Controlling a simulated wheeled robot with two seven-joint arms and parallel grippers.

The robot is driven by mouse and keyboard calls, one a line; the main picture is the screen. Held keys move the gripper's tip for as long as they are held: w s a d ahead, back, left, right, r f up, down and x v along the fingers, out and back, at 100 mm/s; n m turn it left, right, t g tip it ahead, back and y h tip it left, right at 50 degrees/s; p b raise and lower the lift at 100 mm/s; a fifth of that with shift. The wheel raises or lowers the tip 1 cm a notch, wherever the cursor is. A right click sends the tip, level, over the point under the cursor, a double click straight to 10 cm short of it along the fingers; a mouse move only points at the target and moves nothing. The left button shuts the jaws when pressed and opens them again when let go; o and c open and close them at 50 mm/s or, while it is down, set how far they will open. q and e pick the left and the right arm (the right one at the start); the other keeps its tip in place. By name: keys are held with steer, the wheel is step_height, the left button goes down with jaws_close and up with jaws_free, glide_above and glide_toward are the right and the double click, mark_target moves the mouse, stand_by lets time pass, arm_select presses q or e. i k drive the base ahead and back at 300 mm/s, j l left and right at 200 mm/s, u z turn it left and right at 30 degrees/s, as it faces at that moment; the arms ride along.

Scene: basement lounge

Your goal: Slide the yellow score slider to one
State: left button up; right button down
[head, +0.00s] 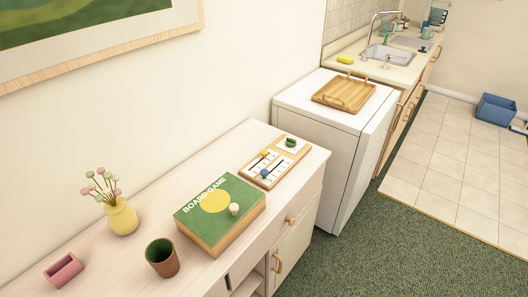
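The score board (275,163) lies on the right end of the pale wooden cabinet top, with a light wooden frame and white scale panels. The yellow score slider (264,153) sits on one scale, toward the upper left of the board. A blue slider (265,173) sits on the scale in front of it. A small green piece (291,142) rests at the board's far end. The scale markings are too small to read, so I cannot tell the slider's value. Neither of my grippers is in view.
A brown cup (162,258), yellow vase (121,216) and pink holder (63,270) stand further left. A white appliance (330,110) carrying a wooden tray (344,93) adjoins the cabinet. Green carpet in front is clear.

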mark_target(263, 153)
steer(key=i+l+u, duration=0.25)
steer(key=l+u, duration=0.3)
steer(key=i+l+u, duration=0.1)
steer(key=l+u, duration=0.15)
steer(key=i+l+u, duration=0.1)
steer(key=l+u, duration=0.15)
steer(key=l, duration=0.2)
